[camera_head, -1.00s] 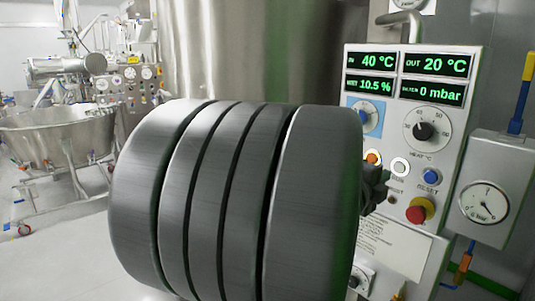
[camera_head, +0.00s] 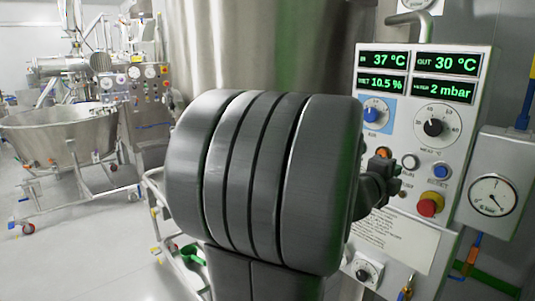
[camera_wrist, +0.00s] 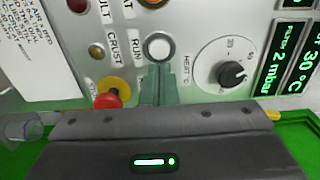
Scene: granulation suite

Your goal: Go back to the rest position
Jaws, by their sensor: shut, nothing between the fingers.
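My gripper (camera_wrist: 157,88) is shut and empty in the wrist view, its fingertips just below the white RUN button (camera_wrist: 159,46). I cannot tell whether they touch the panel. In the head view my gripper (camera_head: 388,172) shows partly past my thick grey arm, in front of the control panel (camera_head: 455,130). The panel's green displays read IN 37 °C, OUT 30 °C, 10.5 % and 2 mbar. The red stop button (camera_wrist: 107,96) is left of the fingers in the wrist view. The HEAT dial (camera_wrist: 231,73) is to the right.
A steel vessel (camera_head: 265,50) stands behind my arm. A pressure gauge (camera_head: 492,195) is at the right. A wheeled steel bowl (camera_head: 60,135) and another panel (camera_head: 150,85) are at the left. Open floor (camera_head: 90,250) shows at lower left.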

